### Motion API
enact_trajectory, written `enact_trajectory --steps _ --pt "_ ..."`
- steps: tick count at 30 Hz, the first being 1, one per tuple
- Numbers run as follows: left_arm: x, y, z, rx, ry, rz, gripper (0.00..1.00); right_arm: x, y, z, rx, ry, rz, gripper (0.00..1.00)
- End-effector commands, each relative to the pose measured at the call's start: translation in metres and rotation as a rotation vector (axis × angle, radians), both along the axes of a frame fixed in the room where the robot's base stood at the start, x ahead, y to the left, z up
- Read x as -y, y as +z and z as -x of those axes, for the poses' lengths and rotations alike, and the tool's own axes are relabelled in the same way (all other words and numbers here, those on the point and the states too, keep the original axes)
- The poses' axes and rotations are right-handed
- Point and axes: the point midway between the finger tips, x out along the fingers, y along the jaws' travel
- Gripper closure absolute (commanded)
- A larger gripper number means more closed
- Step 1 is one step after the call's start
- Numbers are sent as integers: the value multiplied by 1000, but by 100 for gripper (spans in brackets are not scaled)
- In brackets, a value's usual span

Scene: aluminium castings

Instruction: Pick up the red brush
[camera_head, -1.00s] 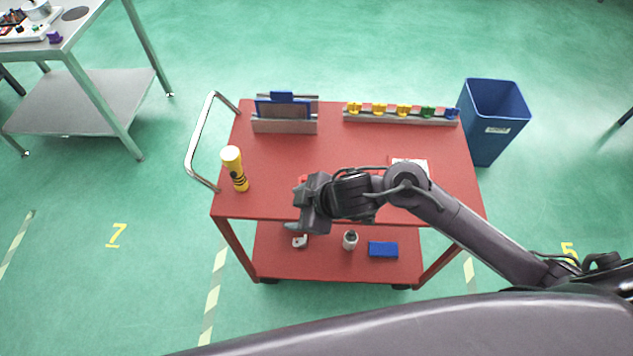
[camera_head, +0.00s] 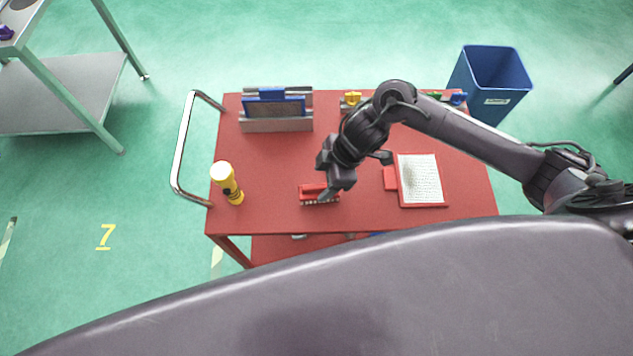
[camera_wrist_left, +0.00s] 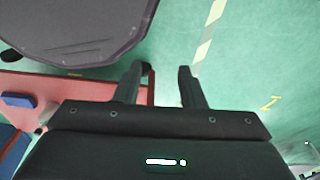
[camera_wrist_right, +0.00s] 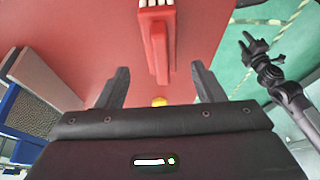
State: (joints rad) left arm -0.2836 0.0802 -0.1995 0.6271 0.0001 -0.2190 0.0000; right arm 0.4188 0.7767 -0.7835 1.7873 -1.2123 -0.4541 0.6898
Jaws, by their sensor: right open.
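The red brush (camera_head: 311,190) lies on the red cart's top, near its front edge, with pale bristles along its front side. In the right wrist view the brush (camera_wrist_right: 158,45) extends from the top edge down toward the gap between my fingertips. My right gripper (camera_head: 326,191) is open at the brush and hides its right part in the head view. Its fingers (camera_wrist_right: 160,82) show no contact with the brush. My left gripper (camera_wrist_left: 160,75) is open and empty, with the floor and the cart's edge beyond it.
A rack with a blue-framed panel (camera_head: 275,124) stands at the back left. A blue bin (camera_head: 488,85) is behind the cart (camera_head: 250,215).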

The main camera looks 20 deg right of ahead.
Motion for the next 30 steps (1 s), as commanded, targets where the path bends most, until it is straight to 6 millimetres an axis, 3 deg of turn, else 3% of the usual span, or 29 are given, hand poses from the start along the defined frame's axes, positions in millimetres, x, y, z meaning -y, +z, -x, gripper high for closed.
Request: enact_trajectory --steps 3,8,13,21,30 --pt "-1 1 22 -31 1 -2 64 -5 -12 -1 -1 -1 -1 38" --pt "-2 8 36 -52 1 -3 64 -10 -35 -1 -3 -2 1 38" --pt "-1 9 30 -43 0 -2 64 -17 -54 -4 1 0 0 38" --pt "1 11 4 -4 0 1 64 -18 -57 -4 3 1 1 38" --pt "0 10 17 -23 0 0 64 -18 -56 -4 3 1 1 77"
